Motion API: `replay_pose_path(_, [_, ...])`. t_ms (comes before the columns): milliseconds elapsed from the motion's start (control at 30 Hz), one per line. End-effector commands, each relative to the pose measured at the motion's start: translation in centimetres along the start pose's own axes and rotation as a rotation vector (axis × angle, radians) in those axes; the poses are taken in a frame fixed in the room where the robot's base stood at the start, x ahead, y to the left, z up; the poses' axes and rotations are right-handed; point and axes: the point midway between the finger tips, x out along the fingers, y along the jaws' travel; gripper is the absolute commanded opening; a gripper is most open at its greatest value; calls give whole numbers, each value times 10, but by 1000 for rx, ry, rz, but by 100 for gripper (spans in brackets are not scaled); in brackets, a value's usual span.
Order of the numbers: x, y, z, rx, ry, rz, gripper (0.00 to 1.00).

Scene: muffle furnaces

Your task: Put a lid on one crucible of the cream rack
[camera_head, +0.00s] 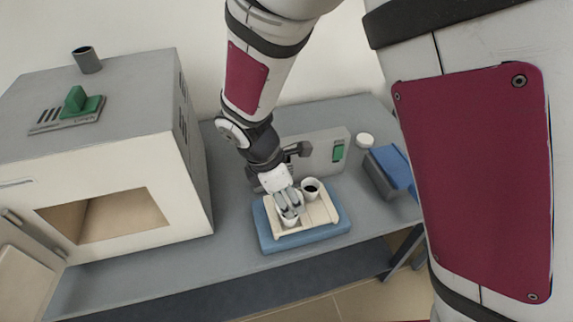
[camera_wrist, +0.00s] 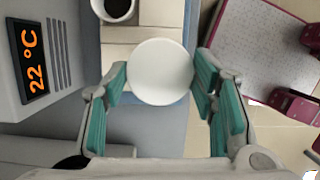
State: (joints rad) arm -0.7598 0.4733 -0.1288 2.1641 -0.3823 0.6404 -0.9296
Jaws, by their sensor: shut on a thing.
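The cream rack (camera_head: 318,211) sits on a blue pad (camera_head: 268,240) on the bench. An open white crucible (camera_head: 311,188) with a dark inside stands at its back right; it also shows at the top of the wrist view (camera_wrist: 118,8). My gripper (camera_head: 289,208) is low over the front left of the rack. Its teal fingers are shut on a round white lid (camera_wrist: 161,72), held flat. A white crucible (camera_head: 290,220) shows just below the fingers. The lid hides what is under it in the wrist view, so I cannot tell whether it touches that crucible.
A large furnace (camera_head: 120,160) with an open chamber stands at the left. A grey unit (camera_head: 318,155) with a green switch is behind the rack; its display (camera_wrist: 31,60) reads 22 °C. A white round piece (camera_head: 365,140) and a blue-topped box (camera_head: 388,172) are at the right.

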Motion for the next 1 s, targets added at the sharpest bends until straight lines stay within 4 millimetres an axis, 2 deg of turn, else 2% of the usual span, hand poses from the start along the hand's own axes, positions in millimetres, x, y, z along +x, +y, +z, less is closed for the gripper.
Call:
replay_pose_path(600, [32, 1, -10, 1, 0, 0, 38])
replay_pose_path(1000, [37, 0, -12, 1, 1, 1, 38])
